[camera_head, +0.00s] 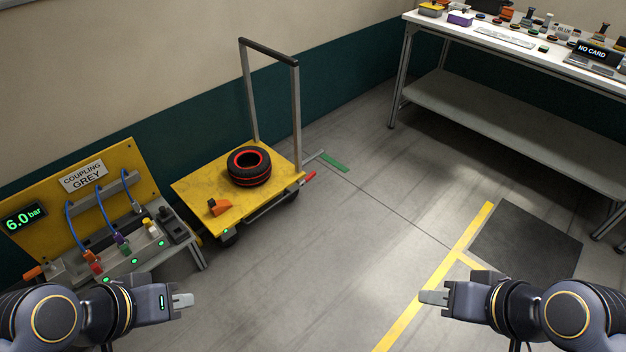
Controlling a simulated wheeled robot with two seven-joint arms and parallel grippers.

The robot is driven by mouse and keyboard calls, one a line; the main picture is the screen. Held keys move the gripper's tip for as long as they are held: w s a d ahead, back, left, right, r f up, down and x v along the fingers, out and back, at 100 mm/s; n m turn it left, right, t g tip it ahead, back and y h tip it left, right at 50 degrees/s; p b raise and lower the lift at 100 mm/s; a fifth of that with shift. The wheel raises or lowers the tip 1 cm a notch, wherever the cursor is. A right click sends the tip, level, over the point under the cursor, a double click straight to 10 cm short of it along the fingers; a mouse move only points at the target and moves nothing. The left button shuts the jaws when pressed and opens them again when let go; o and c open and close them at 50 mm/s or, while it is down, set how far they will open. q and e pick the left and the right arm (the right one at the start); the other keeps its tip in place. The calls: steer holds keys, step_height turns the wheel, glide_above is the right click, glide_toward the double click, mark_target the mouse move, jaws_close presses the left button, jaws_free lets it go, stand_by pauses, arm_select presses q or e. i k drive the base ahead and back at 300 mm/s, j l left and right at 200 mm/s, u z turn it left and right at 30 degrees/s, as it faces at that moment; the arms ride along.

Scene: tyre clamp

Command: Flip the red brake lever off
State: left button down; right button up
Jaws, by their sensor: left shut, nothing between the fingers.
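The red brake lever (309,176) sticks out at the right corner of a yellow cart (205,180), low by its deck edge. A black tyre with red bands (249,177) lies flat on the cart. An orange clamp-like piece (220,207) sits near the deck's front corner. My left gripper (184,300) is shut and empty at the lower left, in front of the cart and well apart from the lever. My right gripper (432,298) looks shut and empty at the lower right, also far from the lever.
A green bar (334,162) is on the floor behind the lever. A yellow coupling panel (140,165) with hoses and a 6.0 bar display stands left of the cart. A white workbench (480,38) stands at the upper right. The floor right of the cart is clear up to a dark mat (525,245).

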mark_target(312, 174)
steer(key=i+l+u, duration=0.15)
steer(key=i+l, duration=0.25)
steer(key=i+l+u, duration=0.1)
steer(key=i+l, duration=0.3)
steer(key=i+l+u, duration=0.15)
steer(key=i+l, duration=0.2)
steer(key=l, duration=0.15)
steer(key=i+l+u, duration=0.1)
steer(key=i+l, duration=0.25)
steer(key=l, duration=0.15)
steer(key=i+l+u, duration=0.15)
steer(key=i+l, duration=0.2)
steer(key=l, duration=0.2)
steer(key=i+l+u, duration=0.15)
steer(key=i+l, duration=0.15)
steer(key=l, duration=0.25)
steer(key=i+l+u, duration=0.1)
steer(key=i+l, duration=0.15)
steer(key=l, duration=0.35)
steer(key=i+l+u, duration=0.15)
steer(key=l, duration=0.5)
steer(key=i, duration=0.1)
